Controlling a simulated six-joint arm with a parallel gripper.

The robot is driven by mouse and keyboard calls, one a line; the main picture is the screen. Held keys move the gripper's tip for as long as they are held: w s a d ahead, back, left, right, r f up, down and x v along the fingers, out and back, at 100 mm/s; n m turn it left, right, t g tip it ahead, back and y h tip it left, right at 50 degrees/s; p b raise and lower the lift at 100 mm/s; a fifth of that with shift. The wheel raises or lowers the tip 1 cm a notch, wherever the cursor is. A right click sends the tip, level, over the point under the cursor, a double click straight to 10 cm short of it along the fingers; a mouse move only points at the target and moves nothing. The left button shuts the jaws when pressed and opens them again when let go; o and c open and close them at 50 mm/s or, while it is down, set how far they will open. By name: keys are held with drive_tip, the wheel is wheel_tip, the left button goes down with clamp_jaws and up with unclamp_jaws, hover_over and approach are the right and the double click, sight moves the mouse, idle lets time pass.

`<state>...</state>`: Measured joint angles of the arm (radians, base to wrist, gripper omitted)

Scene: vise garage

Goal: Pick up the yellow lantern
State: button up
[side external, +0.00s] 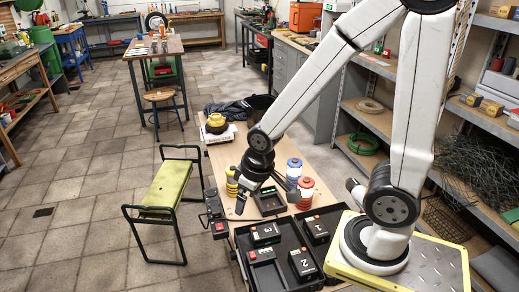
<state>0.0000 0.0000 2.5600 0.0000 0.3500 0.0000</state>
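The yellow lantern (216,121) appears as a rounded yellow body with a dark lower part. It sits near the far left end of the wooden bench top (222,158), on what looks like a stack of white papers (228,134). The gripper is apart from the lantern.
A black device with a green screen (268,206) lies below my gripper. Blue-and-white (294,168) and red-and-white (306,186) spools stand right, a yellow-black spool (231,182) left. A black tray (282,240) holds numbered boxes. Dark cloth (229,108) lies behind the lantern.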

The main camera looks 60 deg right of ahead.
drive_tip(key=m+t+h, duration=0.2)
drive_tip(key=t+h, duration=0.1)
drive_tip(key=t, duration=0.4)
hover_over(232, 190)
drive_tip(key=s+a, duration=0.5)
drive_tip(key=a, duration=0.1)
wheel_tip(232, 190, down, 14)
drive_tip(key=s+d+f+m+t+h, duration=0.1)
drive_tip(key=d+f+t, duration=0.2)
drive_tip(key=d+f, duration=0.3)
drive_tip(key=shift+d+f, duration=0.35)
drive_tip(key=shift+d, duration=0.2)
drive_tip(key=shift+w, duration=0.15)
drive_tip(key=shift+x, duration=1.15)
drive_tip(key=shift+x, duration=2.65)
